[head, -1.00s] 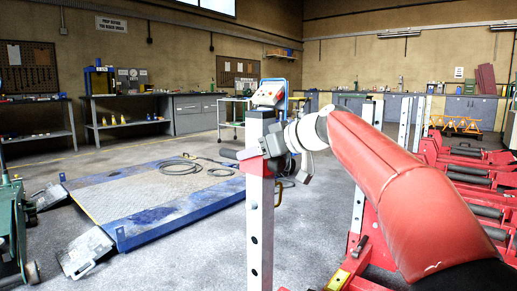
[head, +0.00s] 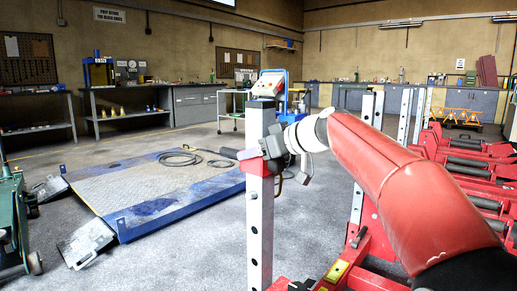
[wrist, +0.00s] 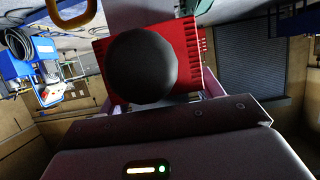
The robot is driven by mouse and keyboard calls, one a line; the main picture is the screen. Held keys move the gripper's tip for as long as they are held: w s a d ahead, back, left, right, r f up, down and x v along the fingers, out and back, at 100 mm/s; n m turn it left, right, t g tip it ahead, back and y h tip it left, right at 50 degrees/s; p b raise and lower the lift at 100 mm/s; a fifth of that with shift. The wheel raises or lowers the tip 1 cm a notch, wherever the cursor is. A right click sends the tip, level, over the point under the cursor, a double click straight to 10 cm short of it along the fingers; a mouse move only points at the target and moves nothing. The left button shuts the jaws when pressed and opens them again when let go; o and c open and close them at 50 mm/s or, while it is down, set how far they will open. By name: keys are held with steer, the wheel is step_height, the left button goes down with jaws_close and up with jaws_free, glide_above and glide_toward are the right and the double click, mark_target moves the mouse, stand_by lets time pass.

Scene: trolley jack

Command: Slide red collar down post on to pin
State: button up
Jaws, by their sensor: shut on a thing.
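The white post (head: 260,225) stands upright with a row of dark holes in its face. The red collar (head: 252,166) is around the post, below its top; in the wrist view the collar (wrist: 189,55) is a red ribbed block behind a black round knob (wrist: 142,67). My gripper (head: 272,150) reaches in from the right and is shut at the collar; its fingertips are mostly hidden. A yellowish ring (head: 279,186) shows beside the post just below the collar and may belong to the pin; the pin's shaft is hidden. A ring also shows in the wrist view (wrist: 72,14).
A blue-edged lift platform (head: 155,185) lies on the floor to the left. Red jack frames (head: 465,165) and a second holed post (head: 357,207) stand at right. A small trolley (head: 233,108) and workbenches are farther back.

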mark_target(282, 161)
steer(key=shift+f, duration=1.9)
steer(key=o, duration=1.4)
steer(key=shift+c, duration=0.2)
steer(key=shift+o, duration=1.2)
steer(key=shift+f, duration=0.1)
steer(key=v, duration=0.7)
steer(key=shift+s+d+r, duration=0.2)
steer(key=shift+s+d, duration=0.05)
